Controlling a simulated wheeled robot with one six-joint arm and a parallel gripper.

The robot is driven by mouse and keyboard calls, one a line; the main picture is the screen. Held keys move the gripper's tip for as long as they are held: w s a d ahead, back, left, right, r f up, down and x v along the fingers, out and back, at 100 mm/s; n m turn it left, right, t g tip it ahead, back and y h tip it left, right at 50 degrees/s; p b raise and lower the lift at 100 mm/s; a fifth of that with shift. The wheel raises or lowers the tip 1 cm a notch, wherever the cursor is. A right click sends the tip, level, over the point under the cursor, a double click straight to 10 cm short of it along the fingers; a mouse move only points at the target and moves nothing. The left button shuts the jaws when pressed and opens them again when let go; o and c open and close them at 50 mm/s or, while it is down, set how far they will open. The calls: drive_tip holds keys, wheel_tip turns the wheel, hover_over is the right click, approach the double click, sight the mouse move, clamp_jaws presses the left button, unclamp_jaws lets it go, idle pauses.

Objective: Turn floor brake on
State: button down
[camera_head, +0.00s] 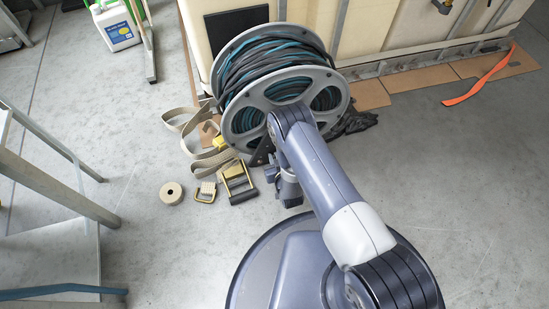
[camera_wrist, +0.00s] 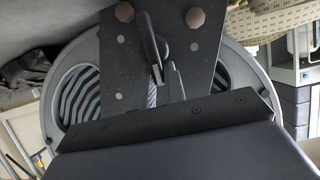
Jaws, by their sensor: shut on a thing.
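The hose reel (camera_head: 285,85) stands against a pale container, wound with dark and teal hose. My gripper (camera_head: 292,202) points down in front of the reel's near side, low by its dark stand (camera_head: 262,152). The fingertips are hard to make out, but the gripper is shut on a part there, which I take to be the floor brake. My arm and wrist hide that part in the head view. In the wrist view, a dark bolted plate (camera_wrist: 112,65) stands before the reel's grey rim (camera_wrist: 55,90), with a slim dark lever (camera_wrist: 152,45) at its middle.
Beige webbing (camera_head: 190,125), a tape roll (camera_head: 172,193) and a yellow-framed buckle (camera_head: 238,181) lie left of the reel. A metal step frame (camera_head: 50,185) stands at the left. An orange strap (camera_head: 480,82) lies at upper right. The floor at right is clear.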

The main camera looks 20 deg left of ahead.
idle(0.3)
drive_tip(key=m, duration=0.1)
drive_tip(key=d+m+y, duration=0.1)
drive_tip(key=shift+w+f+m+g+y, duration=0.1)
drive_tip(key=shift+w+m+g+y, duration=0.2)
drive_tip(key=shift+w, duration=0.05)
drive_tip(key=shift+w+d+f+m+g+y, duration=0.15)
drive_tip(key=shift+d+m+g+y, duration=0.1)
drive_tip(key=shift+m+y, duration=0.3)
drive_tip(key=shift+w+d+f+m+g+y, duration=0.1)
drive_tip(key=shift+d+m+g+y, duration=0.2)
drive_tip(key=shift+m, duration=0.35)
drive_tip(key=m, duration=0.1)
drive_tip(key=m+y, duration=0.1)
drive_tip(key=f+m+y, duration=0.1)
drive_tip(key=shift+w+d, duration=0.2)
drive_tip(key=shift+d, duration=0.05)
drive_tip(key=shift+w+d+f+m+t+y, duration=0.1)
drive_tip(key=shift+f+m+y, duration=0.15)
drive_tip(key=shift+m, duration=0.4)
drive_tip(key=shift+s+f+m+t+y, duration=0.15)
drive_tip(key=shift+m+y, duration=0.15)
drive_tip(key=shift+m, duration=0.4)
drive_tip(key=shift+w+d+f+m+y, duration=0.1)
drive_tip(key=shift+w+f+m+y, duration=0.15)
drive_tip(key=shift+m, duration=0.4)
drive_tip(key=shift+s, duration=0.1)
drive_tip(key=c, duration=1.5)
unclamp_jaws()
drive_tip(key=shift+o, duration=0.2)
